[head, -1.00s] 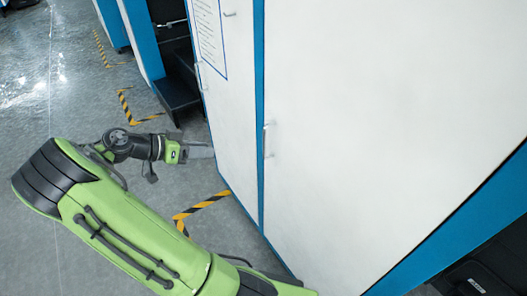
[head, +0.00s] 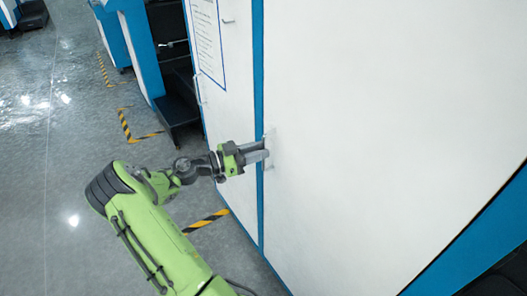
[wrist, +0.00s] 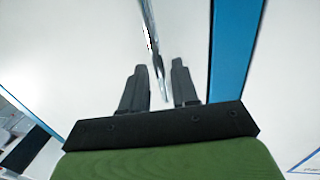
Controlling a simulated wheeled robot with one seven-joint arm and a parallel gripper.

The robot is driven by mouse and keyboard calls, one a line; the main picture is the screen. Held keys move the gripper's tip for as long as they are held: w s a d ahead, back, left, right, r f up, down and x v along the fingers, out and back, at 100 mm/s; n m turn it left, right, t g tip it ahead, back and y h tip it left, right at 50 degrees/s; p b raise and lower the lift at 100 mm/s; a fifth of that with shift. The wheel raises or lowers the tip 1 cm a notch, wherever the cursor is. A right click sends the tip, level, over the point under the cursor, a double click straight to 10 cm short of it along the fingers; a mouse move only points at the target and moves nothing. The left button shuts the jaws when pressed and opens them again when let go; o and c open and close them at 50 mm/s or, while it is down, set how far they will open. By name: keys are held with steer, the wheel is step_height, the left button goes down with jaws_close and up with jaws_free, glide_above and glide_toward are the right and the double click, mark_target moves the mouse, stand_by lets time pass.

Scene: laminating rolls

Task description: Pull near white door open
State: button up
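The near white door (head: 385,120) is the large panel on the right in the head view, and it looks closed against the blue frame strip (head: 259,90). Its thin metal handle (head: 270,133) is upright near the door's left edge. My gripper (head: 266,149) is at the handle, fingers pointing at the door. In the wrist view my gripper (wrist: 158,67) is open, and the handle bar (wrist: 154,45) runs between the two dark fingers with gaps on both sides. The fingers partly hide the handle in the head view.
A second white door (head: 228,110) with a posted sheet (head: 207,40) and small handles stands left of the blue strip. Dark steps (head: 178,112) are beyond it. Yellow-black floor tape (head: 207,221) marks the floor; open grey floor (head: 60,170) lies left.

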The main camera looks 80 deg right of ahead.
steer(key=shift+x, duration=1)
jaws_close()
